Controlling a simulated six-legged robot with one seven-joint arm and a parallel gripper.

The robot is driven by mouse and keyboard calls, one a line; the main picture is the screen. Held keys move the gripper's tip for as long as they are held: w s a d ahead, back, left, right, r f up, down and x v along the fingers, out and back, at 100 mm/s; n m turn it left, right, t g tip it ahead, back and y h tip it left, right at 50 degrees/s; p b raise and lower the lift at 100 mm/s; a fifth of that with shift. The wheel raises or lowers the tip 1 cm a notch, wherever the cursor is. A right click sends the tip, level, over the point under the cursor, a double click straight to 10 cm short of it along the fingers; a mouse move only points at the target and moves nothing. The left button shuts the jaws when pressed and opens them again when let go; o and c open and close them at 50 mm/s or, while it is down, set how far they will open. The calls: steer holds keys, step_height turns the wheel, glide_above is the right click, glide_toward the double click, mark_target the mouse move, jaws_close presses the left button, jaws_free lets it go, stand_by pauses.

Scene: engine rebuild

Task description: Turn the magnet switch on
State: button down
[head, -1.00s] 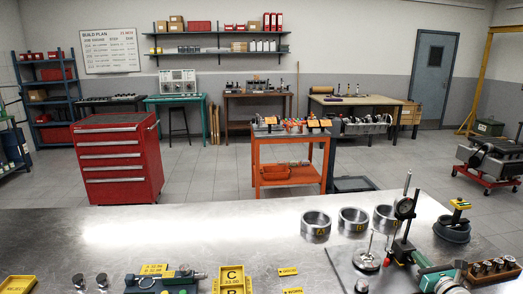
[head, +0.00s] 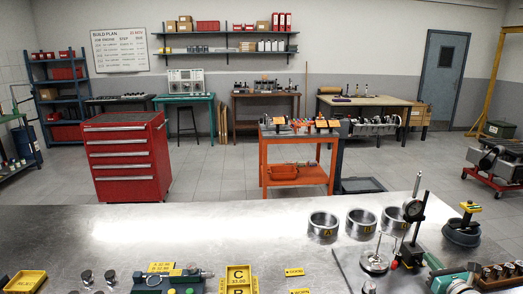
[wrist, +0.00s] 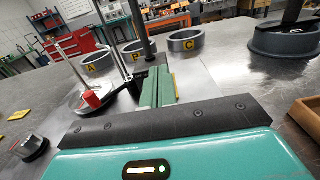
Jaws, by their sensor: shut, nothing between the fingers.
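The dial-indicator stand has a round dial (head: 412,210) on a dark upright post above a dark base (head: 410,254) at the right of the bench.
A metal disc with thin rods (head: 374,262) stands left of the stand. Bearing rings A, B and C (head: 323,226) lie behind. A dark pot with a yellow-topped tool (head: 462,230) stands to the right, and a brown block of cylinders (head: 500,274) is close by my gripper.

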steer(key=shift+s, duration=2.9)
